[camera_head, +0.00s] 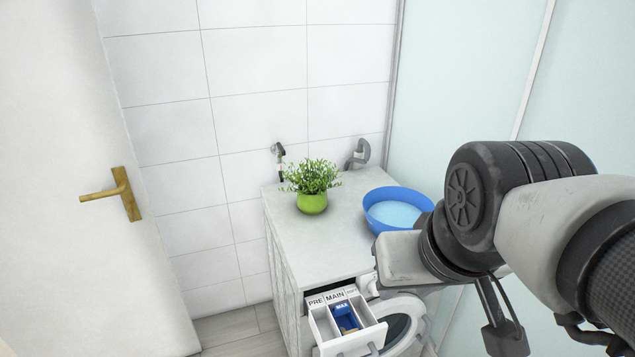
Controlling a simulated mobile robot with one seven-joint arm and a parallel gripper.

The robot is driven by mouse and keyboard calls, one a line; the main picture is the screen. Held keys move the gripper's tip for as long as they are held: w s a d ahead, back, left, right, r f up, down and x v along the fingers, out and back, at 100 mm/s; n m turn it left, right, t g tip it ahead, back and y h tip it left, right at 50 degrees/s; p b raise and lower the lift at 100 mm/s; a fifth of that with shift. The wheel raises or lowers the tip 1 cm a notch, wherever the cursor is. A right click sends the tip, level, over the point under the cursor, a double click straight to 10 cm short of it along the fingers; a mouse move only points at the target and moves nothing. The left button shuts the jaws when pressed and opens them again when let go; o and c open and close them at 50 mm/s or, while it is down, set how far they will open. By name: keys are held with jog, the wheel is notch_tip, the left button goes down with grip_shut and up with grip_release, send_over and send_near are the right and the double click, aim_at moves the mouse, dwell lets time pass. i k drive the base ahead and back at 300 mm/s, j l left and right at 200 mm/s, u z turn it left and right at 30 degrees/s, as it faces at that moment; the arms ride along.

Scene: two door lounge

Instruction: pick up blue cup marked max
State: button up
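The blue cup marked MAX (344,316) sits in the pulled-out detergent drawer (325,337) of the washing machine. It is in a middle compartment, by the MAIN label. Its upper part with the word MAX shows; its lower part is hard to make out. My arm comes in from the right, and its wrist is right of the drawer, apart from the cup. A dark finger-like part, perhaps of my gripper (504,338), hangs at the lower right. Its fingertips cannot be made out clearly, and nothing shows held.
On the machine's grey top (318,248) stand a green potted plant (312,201) and a blue basin (381,222) with water. The round washer door (404,318) is below right of the drawer. A white door (130,245) is at left; glass panels are at right.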

aim_at(347, 324)
jog(key=i+l+u, duration=0.15)
jog(key=l+u, duration=0.4)
jog(key=k+l+z, duration=0.1)
jog(key=k, duration=0.45)
jog(key=z, duration=1.5)
jog(key=j+z, duration=0.2)
jog(key=j, duration=1.75)
jog(key=k+j, duration=0.1)
jog(key=j, duration=0.8)
